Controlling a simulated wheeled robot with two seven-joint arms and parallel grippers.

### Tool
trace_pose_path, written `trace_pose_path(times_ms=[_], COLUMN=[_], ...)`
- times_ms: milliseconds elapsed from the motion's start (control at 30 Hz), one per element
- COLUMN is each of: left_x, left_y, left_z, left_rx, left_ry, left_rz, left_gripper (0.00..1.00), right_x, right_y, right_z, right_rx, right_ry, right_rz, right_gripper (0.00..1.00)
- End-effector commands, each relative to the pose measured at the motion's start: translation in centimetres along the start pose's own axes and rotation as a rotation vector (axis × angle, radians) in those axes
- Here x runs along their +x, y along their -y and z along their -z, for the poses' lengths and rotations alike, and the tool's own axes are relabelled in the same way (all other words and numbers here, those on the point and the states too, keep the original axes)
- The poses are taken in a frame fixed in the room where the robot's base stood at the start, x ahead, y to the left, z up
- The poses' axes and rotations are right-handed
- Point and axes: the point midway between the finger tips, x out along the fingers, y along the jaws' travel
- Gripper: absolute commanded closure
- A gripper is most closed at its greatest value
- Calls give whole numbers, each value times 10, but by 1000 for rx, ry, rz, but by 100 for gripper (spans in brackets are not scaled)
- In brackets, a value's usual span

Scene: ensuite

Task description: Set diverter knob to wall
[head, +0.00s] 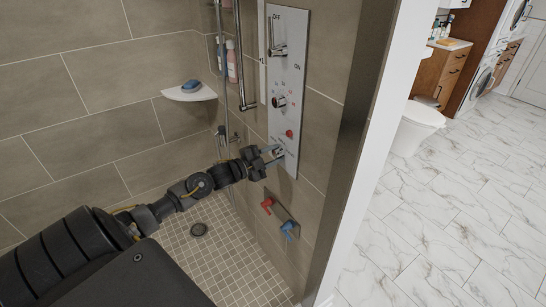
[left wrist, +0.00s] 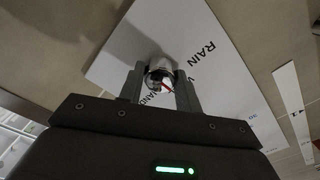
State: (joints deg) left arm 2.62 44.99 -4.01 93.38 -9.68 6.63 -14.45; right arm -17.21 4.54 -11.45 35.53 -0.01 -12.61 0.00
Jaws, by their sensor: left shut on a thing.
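The diverter knob (head: 278,149) is a small chrome knob at the bottom of the grey shower panel (head: 288,75). My left gripper (head: 271,156) reaches it from the left and is shut on it. In the left wrist view the knob (left wrist: 160,70) sits between the two fingers of the gripper (left wrist: 161,82), with a red pointer mark on its face. Another label is mostly hidden by the fingers. I cannot tell exactly which label the pointer faces. My right gripper is not in view.
A vertical rail (head: 240,60) stands left of the panel; a wall edge (head: 350,150) stands right.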

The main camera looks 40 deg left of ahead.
Motion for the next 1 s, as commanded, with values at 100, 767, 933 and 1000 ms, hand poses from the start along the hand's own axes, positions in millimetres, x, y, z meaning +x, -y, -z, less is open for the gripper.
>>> trace_pose_path(times_ms=[100, 767, 933, 1000], left_x=[0, 0, 0, -3], left_y=[0, 0, 0, -1], left_z=[0, 0, 0, -1], left_rx=[13, 14, 14, 14], left_ry=[0, 0, 0, 1], left_rz=[0, 0, 0, -1], left_gripper=[89, 44, 44, 44], right_x=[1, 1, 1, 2], right_y=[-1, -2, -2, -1], right_z=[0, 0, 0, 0], right_rx=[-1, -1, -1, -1], right_ry=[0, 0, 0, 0], right_rz=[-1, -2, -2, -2], right_gripper=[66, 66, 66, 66])
